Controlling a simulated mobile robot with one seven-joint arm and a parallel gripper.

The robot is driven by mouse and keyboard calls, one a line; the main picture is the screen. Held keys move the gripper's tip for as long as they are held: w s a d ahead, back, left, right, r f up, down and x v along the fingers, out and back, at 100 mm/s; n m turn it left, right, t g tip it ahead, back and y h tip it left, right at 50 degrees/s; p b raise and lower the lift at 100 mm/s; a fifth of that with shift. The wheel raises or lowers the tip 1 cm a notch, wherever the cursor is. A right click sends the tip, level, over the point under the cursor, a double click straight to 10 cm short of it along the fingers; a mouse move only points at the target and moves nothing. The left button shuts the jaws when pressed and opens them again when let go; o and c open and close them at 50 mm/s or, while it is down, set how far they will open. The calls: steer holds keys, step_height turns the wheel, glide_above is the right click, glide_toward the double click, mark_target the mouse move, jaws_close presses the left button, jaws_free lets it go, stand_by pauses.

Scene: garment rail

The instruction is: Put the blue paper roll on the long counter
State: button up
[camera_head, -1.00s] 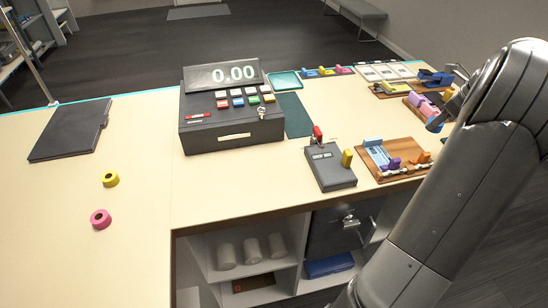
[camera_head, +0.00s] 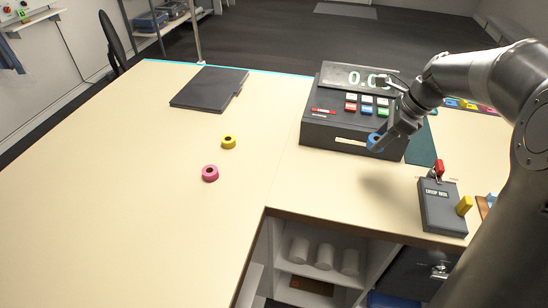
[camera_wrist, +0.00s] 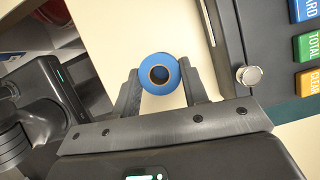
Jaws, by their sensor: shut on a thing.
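The blue paper roll (camera_wrist: 160,74) is held between the two fingers of my gripper (camera_wrist: 160,88) in the wrist view, its open core facing the camera. In the head view the blue roll (camera_head: 375,141) shows at the tip of my gripper (camera_head: 381,140), in front of the cash register. My gripper is shut on it, above the counter, with a soft shadow on the surface below. The long counter (camera_head: 130,170) is pale beige and stretches to the left. A yellow roll (camera_head: 229,142) and a pink roll (camera_head: 210,173) lie on it.
The cash register (camera_head: 335,133) stands close behind my gripper. A grey drop box (camera_head: 442,207) sits to the right. A dark flat folder (camera_head: 208,88) lies at the far left. The counter's left and front parts are clear. Shelves with white rolls (camera_head: 324,257) are below.

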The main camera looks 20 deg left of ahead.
steer(key=s+a+n+g, duration=0.1)
steer(key=s+a+n, duration=0.1)
steer(key=s+a, duration=0.35)
steer(key=s+a+n+g, duration=0.1)
steer(key=s+a+n, duration=0.15)
steer(key=a, duration=0.65)
steer(key=n+g, duration=0.1)
steer(key=n, duration=0.3)
glide_above(218, 218)
steer(key=w+d, duration=0.1)
steer(key=d, duration=0.1)
steer(key=shift+m+h, duration=0.25)
steer(key=shift+h, duration=0.15)
step_height(218, 218, down, 8)
steer(key=shift+r, duration=0.2)
steer(key=shift+s+a+f, duration=0.15)
steer(key=shift+a+f, duration=0.2)
steer(key=shift+a, duration=0.1)
steer(key=shift+f, duration=1.9)
steer(key=shift+f, duration=0.15)
steer(key=o, duration=1)
steer(key=shift+c, duration=0.2)
